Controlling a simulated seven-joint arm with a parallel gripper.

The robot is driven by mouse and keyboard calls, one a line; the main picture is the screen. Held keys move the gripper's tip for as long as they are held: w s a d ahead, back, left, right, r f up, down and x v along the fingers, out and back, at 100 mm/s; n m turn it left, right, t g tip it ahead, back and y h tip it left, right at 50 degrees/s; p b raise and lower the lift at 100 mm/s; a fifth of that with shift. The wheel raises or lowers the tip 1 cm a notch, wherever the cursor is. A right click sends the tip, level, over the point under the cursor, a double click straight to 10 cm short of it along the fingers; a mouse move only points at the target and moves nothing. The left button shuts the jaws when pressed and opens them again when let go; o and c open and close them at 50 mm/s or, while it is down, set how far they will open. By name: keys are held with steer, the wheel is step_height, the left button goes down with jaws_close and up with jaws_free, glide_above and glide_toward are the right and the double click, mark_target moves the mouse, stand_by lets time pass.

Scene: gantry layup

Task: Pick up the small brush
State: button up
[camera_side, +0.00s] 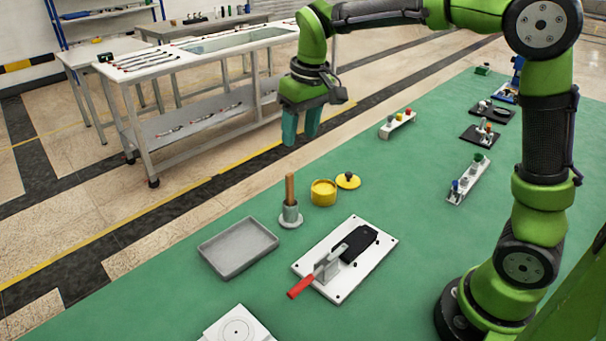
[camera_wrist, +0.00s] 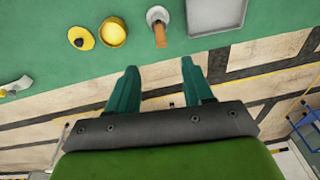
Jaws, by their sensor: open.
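The small brush (camera_side: 290,189) shows as a wooden handle standing upright in a small grey holder (camera_side: 291,215) on the green table. Its bristles are hidden inside the holder. In the wrist view the brush handle (camera_wrist: 160,36) and the holder (camera_wrist: 157,14) are near the top middle, beyond my fingertips. My gripper (camera_side: 301,140) is open and empty, fingers pointing down, in the air above and behind the brush in the side view. In the wrist view my gripper (camera_wrist: 160,80) shows two teal fingers apart with nothing between them.
A yellow pot (camera_side: 323,193) and its yellow lid (camera_side: 348,181) lie right of the holder. A grey tray (camera_side: 238,247) is at the front left. A white board (camera_side: 345,258) with a red-handled clamp (camera_side: 301,287) is in front. A grey workbench (camera_side: 205,50) stands behind.

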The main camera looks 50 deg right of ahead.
mark_target(290, 174)
steer(key=shift+n, duration=0.4)
steer(key=w+f, duration=0.1)
steer(key=f, duration=0.2)
steer(key=w+f, duration=0.1)
steer(key=f, duration=0.2)
steer(key=w+f, duration=0.1)
steer(key=f, duration=0.2)
steer(key=shift+d+f, duration=0.1)
steer(key=shift+f, duration=0.15)
steer(key=shift+w+a+f, duration=0.1)
steer(key=shift+a+f, duration=0.1)
steer(key=shift+f, duration=1.15)
steer(key=shift+a+f, duration=0.15)
steer(key=shift+f, duration=1.2)
steer(key=shift+c, duration=0.3)
jaws_close()
